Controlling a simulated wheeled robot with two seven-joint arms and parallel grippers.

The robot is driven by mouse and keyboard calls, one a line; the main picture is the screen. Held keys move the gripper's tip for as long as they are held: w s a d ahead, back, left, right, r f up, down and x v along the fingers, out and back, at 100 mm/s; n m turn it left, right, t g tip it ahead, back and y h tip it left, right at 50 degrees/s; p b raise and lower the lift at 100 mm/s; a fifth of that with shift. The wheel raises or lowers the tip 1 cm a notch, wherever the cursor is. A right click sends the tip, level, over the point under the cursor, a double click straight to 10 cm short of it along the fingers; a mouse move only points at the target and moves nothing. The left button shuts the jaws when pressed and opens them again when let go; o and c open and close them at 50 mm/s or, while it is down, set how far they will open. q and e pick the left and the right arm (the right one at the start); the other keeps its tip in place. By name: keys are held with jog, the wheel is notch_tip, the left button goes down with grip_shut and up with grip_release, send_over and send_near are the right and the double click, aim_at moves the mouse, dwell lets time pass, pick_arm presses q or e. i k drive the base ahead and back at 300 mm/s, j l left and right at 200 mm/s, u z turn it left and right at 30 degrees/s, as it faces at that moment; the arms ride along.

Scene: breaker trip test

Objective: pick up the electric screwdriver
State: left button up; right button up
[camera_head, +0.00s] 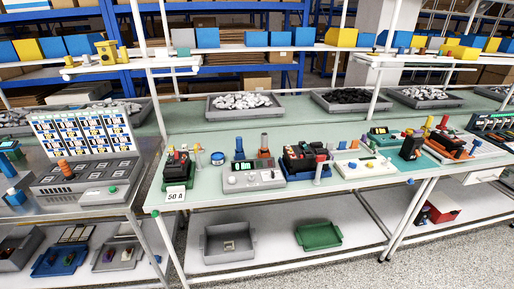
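I cannot single out the electric screwdriver for certain at this size. Upright on the green-topped workbench (215,200) stand a blue tool-like item (239,148) and, to its right, an orange item with a grey upper part (264,146). Both are behind a grey test box (253,178) with a lit green display. Neither of my grippers shows in the head view, and nothing is being held in sight.
A black-and-red breaker unit (178,168) stands behind a "50 A" card (175,195). Another breaker fixture (305,158) sits right of the test box. Grey parts trays (243,114) line the back. A grey bin (229,257) and green bin (319,236) are on the lower shelf.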

aim_at(264, 136)
jog(key=i+l+z, duration=0.3)
jog(key=i+l, duration=0.55)
jog(key=i+l+z, duration=0.3)
jog(key=i+l, duration=0.55)
jog(key=i, duration=0.05)
